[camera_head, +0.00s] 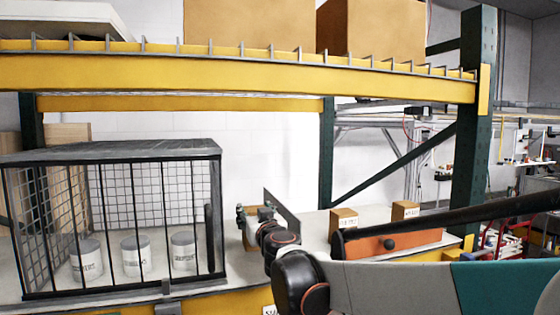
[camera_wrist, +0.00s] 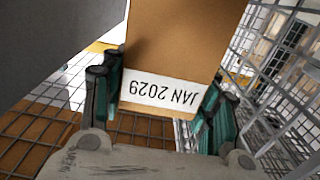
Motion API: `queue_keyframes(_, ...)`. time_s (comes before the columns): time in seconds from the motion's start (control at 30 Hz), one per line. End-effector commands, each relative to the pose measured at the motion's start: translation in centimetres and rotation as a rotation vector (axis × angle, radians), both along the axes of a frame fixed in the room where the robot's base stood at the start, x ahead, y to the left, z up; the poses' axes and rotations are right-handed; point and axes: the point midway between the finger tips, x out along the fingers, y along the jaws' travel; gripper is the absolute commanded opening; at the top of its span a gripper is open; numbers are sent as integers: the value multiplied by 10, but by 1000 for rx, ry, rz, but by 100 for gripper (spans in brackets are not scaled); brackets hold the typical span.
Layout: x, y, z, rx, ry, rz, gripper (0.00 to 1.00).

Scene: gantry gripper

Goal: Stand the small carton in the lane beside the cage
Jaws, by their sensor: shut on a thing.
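The small carton (camera_wrist: 175,35) is brown with a white label reading JAN 2029, upside down in the wrist view. My gripper (camera_wrist: 162,95) is shut on it, with a teal finger at each side of the label end. In the head view my gripper (camera_head: 255,215) is just right of the cage (camera_head: 110,156), and a bit of brown carton (camera_head: 254,241) shows by it. The cage's wire side (camera_wrist: 272,75) is close on the right in the wrist view. A grey panel (camera_wrist: 50,45) is on the other side. The carton's base is hidden.
White tubs (camera_head: 135,257) stand inside the cage. Two other small cartons (camera_head: 343,219) (camera_head: 404,210) stand farther right on the shelf, behind an orange piece (camera_head: 390,243). A yellow beam (camera_head: 240,77) with large boxes (camera_head: 250,22) above it spans overhead.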

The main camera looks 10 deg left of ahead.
Motion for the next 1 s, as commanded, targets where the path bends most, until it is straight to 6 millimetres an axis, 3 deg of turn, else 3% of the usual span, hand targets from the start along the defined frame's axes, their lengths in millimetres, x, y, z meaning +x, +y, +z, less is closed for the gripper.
queue_keyframes(0.17, -5, 4, -28, 0, 0, 4, 21)
queue_keyframes(0.57, -4, 3, -32, 0, 0, 2, 21)
queue_keyframes(0.6, -4, 3, -32, 0, 0, 2, 61)
queue_keyframes(0.67, -4, 3, -31, 0, 0, 2, 75)
queue_keyframes(1.0, -3, 3, -31, 0, 0, 1, 75)
